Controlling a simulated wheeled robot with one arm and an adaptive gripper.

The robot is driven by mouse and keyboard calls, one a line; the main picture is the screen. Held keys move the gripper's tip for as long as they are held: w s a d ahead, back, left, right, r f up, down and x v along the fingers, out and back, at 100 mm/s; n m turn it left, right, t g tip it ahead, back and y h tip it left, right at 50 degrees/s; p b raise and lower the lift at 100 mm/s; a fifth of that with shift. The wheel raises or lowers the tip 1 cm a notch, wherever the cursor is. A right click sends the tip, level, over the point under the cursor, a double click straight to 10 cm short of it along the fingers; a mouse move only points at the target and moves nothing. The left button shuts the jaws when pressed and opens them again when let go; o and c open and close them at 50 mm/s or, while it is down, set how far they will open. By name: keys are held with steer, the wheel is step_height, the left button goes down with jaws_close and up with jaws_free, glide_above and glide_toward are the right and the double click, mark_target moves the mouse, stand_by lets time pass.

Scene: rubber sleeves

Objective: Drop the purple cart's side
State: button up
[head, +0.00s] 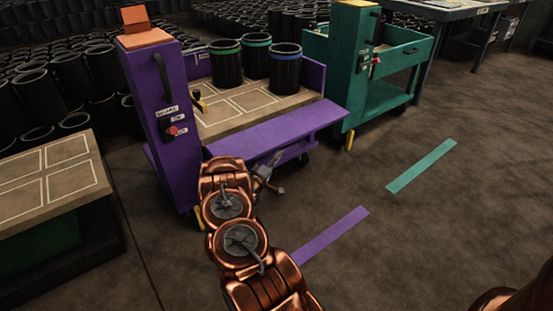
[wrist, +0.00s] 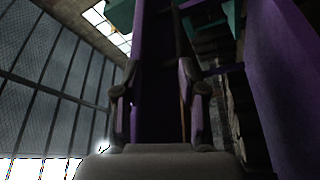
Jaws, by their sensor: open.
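The purple cart (head: 163,120) stands left of centre in the head view. Its purple side panel (head: 285,126) leans outward from the deck's front edge, over the floor. Three black sleeves (head: 226,70) with green, teal and blue bands stand upright on the deck (head: 235,110). My gripper (head: 268,172) is low in front of the cart, just below the panel's outer edge. In the wrist view my gripper (wrist: 157,82) is open, with a dark purple strip between and beyond its fingers. I cannot tell whether the fingers touch it.
A green cart (head: 385,95) stands behind to the right. A wooden-topped table (head: 50,180) is at the left. Purple (head: 332,234) and teal (head: 422,166) floor strips lie in front. Many black sleeves (head: 70,85) fill the background. The floor at right is clear.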

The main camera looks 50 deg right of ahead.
steer(key=a+f+b, duration=0.1)
steer(key=a+f, duration=0.1)
steer(key=a, duration=0.6)
steer(key=shift+s+a+b, duration=0.2)
steer(key=shift+b, duration=0.1)
stand_by(0.6)
steer(key=shift+p, duration=0.4)
stand_by(0.5)
